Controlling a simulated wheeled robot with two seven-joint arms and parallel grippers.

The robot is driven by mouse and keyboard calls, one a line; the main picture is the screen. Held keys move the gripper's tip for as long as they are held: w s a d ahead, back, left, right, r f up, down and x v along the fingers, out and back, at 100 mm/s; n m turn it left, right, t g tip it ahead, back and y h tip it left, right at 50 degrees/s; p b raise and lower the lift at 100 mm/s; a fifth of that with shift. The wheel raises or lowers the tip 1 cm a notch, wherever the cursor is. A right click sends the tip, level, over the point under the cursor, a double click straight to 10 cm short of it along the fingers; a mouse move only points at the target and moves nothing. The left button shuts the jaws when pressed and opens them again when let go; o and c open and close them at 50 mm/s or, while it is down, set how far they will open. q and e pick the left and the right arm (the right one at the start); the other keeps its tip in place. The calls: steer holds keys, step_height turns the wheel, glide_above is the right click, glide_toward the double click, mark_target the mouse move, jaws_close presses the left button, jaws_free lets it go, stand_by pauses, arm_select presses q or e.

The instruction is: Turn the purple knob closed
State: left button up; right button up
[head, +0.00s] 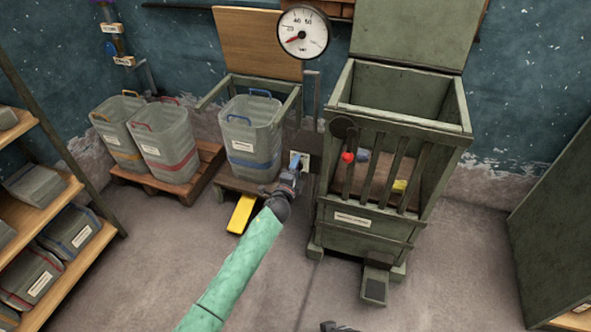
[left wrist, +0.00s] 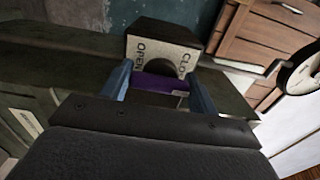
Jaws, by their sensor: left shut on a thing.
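In the left wrist view the purple knob (left wrist: 158,83) sits between the two blue fingers of my left gripper (left wrist: 160,92), which is shut on it. Behind the knob is a pale plate (left wrist: 160,52) with "OPEN" on the left and "CLO..." on the right; the rest of that word is hidden. In the head view my left gripper (head: 295,166) is at the small pale plate (head: 304,158) on the post between the bin frame and the green slatted crate. The knob is hidden there. A dark piece at the bottom edge may be my right gripper (head: 338,326).
A round gauge (head: 303,33) hangs above the post, its red needle at lower left. The green slatted crate (head: 345,219) stands to the right, a grey bin (head: 250,150) to the left. A yellow pedal (head: 241,213) is below the bin.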

arm_select(q)
steer(key=shift+f, duration=0.1)
arm_select(e)
steer(key=shift+w+r, duration=0.2)
steer(key=shift+r, duration=0.05)
arm_select(q)
steer(key=o, duration=1)
arm_select(e)
steer(key=shift+s, duration=0.1)
steer(key=shift+f, duration=0.15)
arm_select(q)
steer(key=v, duration=0.7)
steer(key=shift+s+a, duration=0.1)
steer(key=shift+s, duration=0.25)
arm_select(e)
steer(key=shift+w+f, duration=0.25)
steer(key=shift+f, duration=0.9)
steer(key=shift+r, duration=0.15)
steer(key=shift+s, duration=0.1)
